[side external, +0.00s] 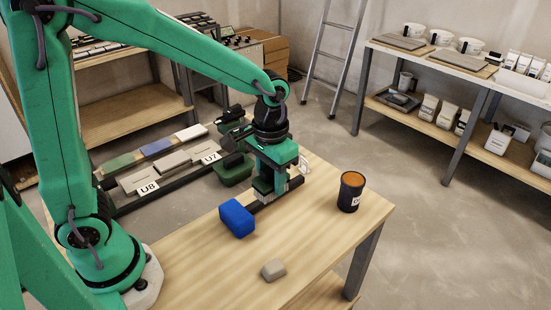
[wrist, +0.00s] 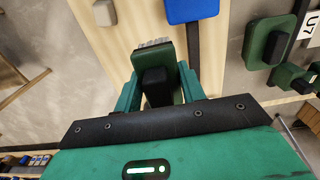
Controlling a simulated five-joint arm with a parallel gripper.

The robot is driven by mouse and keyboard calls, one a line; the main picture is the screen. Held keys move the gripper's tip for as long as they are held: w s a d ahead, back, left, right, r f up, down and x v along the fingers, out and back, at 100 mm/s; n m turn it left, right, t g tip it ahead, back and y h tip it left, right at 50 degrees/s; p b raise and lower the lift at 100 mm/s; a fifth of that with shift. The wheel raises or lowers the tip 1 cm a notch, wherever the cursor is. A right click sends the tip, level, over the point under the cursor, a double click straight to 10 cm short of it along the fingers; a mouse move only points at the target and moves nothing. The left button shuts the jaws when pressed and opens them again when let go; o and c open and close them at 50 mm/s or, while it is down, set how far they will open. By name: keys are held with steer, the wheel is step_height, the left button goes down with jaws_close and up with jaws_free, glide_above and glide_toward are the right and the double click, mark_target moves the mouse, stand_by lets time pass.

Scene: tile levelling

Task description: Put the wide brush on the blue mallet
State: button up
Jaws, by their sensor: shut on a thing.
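The wide brush (wrist: 155,52) has a green body, a dark block on it and pale bristles at its far end. My gripper (wrist: 160,82) is shut on it, with a teal finger on each side. In the side view my gripper (side external: 272,180) is over the table, close to the mallet's handle; the brush is mostly hidden there by the fingers. The blue mallet (side external: 237,218) lies on the table with its blue head toward the front left and its dark handle running back right. Its head also shows in the wrist view (wrist: 192,10). I cannot tell whether brush and mallet touch.
A grey block (side external: 273,270) lies near the table's front. A black cup with an orange top (side external: 351,192) stands at the right. The table between block and cup is clear.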

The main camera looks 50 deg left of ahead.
steer(key=w+a+f, duration=0.1)
steer(key=a, duration=0.1)
steer(key=w+a+f, duration=0.3)
steer(key=a+f, duration=0.1)
steer(key=shift+w+a, duration=0.25)
steer(key=shift+a, duration=0.15)
steer(key=shift+f, duration=1.95)
steer(key=shift+f, duration=0.1)
steer(key=o, duration=1.2)
step_height(320, 180, up, 12)
